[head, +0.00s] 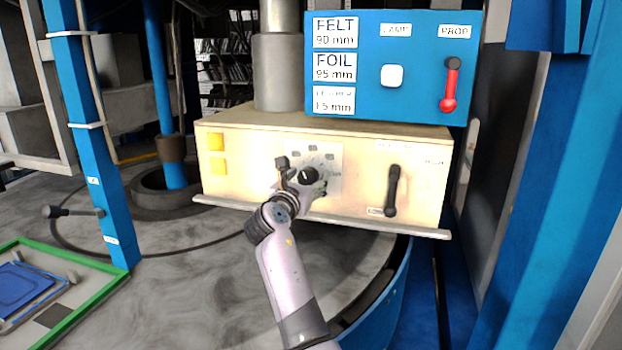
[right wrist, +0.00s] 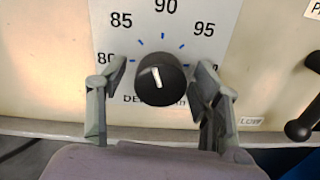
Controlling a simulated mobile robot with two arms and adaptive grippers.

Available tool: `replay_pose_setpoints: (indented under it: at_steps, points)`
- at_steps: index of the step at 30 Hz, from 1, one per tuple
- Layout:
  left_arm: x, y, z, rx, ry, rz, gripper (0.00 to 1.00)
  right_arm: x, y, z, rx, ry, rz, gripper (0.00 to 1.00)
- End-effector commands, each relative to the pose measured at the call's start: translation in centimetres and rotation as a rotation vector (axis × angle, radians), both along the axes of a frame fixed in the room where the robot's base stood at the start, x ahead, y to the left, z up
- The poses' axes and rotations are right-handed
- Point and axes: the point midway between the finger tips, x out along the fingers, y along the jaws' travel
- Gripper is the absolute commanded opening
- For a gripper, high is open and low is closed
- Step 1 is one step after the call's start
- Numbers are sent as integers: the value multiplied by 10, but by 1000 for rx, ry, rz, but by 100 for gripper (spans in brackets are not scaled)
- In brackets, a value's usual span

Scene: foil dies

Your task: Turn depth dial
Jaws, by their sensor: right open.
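The depth dial is a round black knob with a white pointer line, on a white scale plate on the cream box. It shows in the head view (head: 309,175) and in the right wrist view (right wrist: 158,88). The pointer points nearly straight up, a little left, below and between the marks 85 and 90. My right gripper (head: 303,179) is open, with one finger on each side of the dial. In the right wrist view the fingers (right wrist: 160,78) appear apart from the knob, with a small gap on both sides. My left gripper is out of view.
A black lever (head: 393,190) is right of the dial on the cream box (head: 240,180). A ledge (head: 350,223) runs below. Above is a blue panel (head: 420,90) with a red-handled lever (head: 450,88), a white button (head: 391,75) and labels FELT 90 mm and FOIL 95 mm.

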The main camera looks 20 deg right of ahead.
Motion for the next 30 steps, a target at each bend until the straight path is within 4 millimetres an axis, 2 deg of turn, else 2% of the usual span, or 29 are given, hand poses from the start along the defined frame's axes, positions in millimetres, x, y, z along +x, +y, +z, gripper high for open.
replay_pose_setpoints:
  at_steps: [6,27,30]
  points:
    - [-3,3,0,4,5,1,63,0,0,0,0,0,0,59]
    - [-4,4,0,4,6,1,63,0,0,0,-1,-1,0,12]
    - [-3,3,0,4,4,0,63,0,0,0,0,-1,0,11]
